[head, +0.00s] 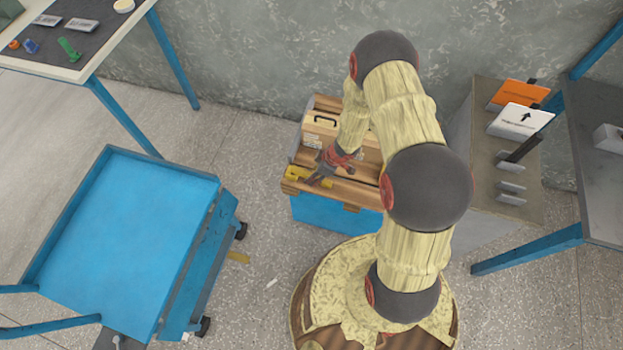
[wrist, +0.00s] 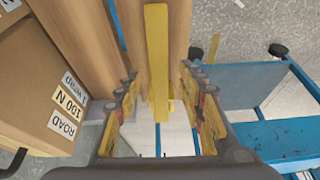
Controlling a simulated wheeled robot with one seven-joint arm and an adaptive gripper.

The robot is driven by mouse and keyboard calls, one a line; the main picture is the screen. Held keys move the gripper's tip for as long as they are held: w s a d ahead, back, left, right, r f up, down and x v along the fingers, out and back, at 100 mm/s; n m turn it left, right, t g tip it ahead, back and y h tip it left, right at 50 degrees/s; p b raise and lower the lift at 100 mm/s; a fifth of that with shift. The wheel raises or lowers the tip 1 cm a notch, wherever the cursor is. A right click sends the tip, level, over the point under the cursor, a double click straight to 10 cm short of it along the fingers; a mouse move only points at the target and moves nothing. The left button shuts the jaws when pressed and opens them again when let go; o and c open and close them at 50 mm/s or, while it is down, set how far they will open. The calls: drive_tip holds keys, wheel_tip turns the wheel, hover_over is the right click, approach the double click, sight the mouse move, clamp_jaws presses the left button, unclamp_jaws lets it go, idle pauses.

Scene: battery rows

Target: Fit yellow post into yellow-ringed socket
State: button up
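A yellow post (wrist: 157,60), long and flat-sided, lies in the middle of the wrist view against the wooden boards. A yellow piece that looks like the same post (head: 297,173) shows at the left end of the wooden stand in the head view. My gripper (head: 321,178) is low over that end of the stand. In the wrist view my gripper (wrist: 158,90) is open, one finger on each side of the post, with visible gaps between fingers and post. I cannot make out a yellow-ringed socket in either view.
A wooden box (head: 325,124) with a black handle stands on the stand, close to my gripper. A blue cart (head: 125,240) is at left. A table with small items (head: 80,72) is at upper left. A grey bench with cards (head: 480,150) is at right.

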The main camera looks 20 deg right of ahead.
drive_tip(key=b+x, duration=0.1)
drive_tip(key=x, duration=0.1)
drive_tip(key=shift+w+a+f, duration=0.1)
drive_tip(key=shift+f, duration=0.25)
drive_tip(key=shift+r, duration=0.1)
drive_tip(key=shift+c, duration=1.4)
clamp_jaws()
